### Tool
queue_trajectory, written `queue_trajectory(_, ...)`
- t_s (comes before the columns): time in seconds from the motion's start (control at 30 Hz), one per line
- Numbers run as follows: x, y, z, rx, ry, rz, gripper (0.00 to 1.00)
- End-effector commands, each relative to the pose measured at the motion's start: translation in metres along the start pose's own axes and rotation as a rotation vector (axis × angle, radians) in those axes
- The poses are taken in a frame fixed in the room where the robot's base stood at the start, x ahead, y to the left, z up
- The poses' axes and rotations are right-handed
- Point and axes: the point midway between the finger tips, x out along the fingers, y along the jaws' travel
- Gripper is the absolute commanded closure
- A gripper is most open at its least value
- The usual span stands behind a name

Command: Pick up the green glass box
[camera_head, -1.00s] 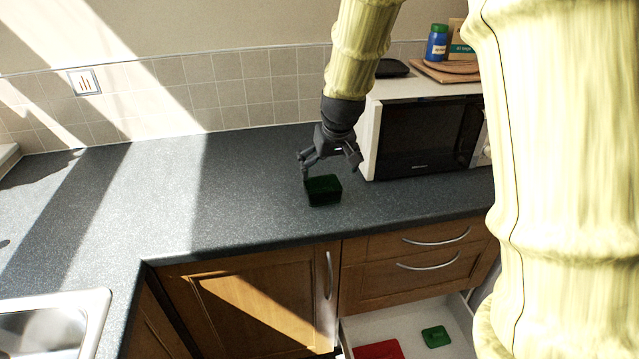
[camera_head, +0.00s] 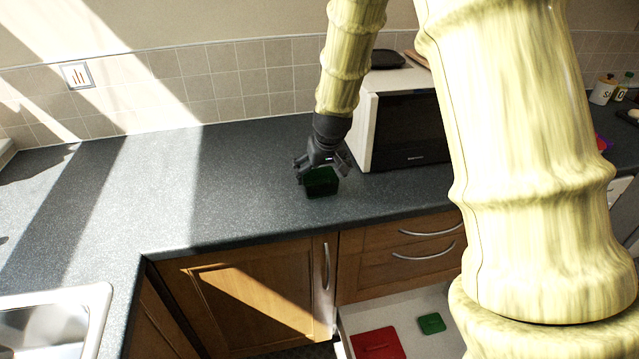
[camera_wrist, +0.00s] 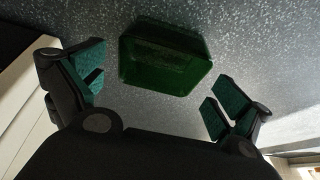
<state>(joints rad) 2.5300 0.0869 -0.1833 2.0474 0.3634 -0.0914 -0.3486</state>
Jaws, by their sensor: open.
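The green glass box (camera_head: 321,183) is dark green and stands on the grey speckled countertop, left of the microwave. In the wrist view the box (camera_wrist: 165,60) shows from above, between and just beyond the fingertips. My gripper (camera_head: 322,170) is above the box, pointing down, and its fingers partly cover the box in the head view. In the wrist view my gripper (camera_wrist: 155,95) is open, with one finger on each side of the box and visible gaps between.
The microwave (camera_head: 410,132) stands close on the right of my gripper. The countertop (camera_head: 240,185) is clear to the left, up to the sink (camera_head: 50,325). Below, an open drawer holds a red item (camera_head: 377,343) and a green lid-like item (camera_head: 431,322).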

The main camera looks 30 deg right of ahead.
Motion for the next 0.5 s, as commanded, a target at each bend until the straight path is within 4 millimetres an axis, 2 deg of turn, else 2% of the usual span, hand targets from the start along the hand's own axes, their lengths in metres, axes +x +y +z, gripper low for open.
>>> queue_trajectory(0.23,0.024,-0.001,-0.002,-0.001,-0.001,-0.001,0.00)
queue_trajectory(0.5,0.031,-0.001,-0.002,-0.002,0.001,-0.001,0.00)
